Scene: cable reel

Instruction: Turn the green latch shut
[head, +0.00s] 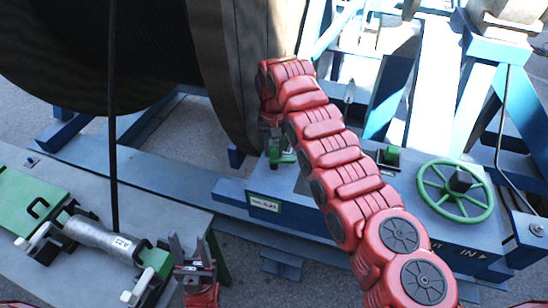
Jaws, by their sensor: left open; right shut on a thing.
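The green latch (286,157) is on the blue frame beside the big cable reel, partly hidden by my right arm. My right arm reaches in from the lower right, and its gripper (272,130) is at the latch, shut on it. The exact contact is hard to see behind the arm. My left gripper (191,247) is open, low in the picture, fingers pointing up, just right of a grey cylinder (103,240). It looks empty.
The cable reel (225,70) stands at the upper left. A green handwheel (455,191) and another green fitting (388,157) are right of my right arm. A black cable (112,120) hangs down to the grey cylinder on a grey bench (60,180).

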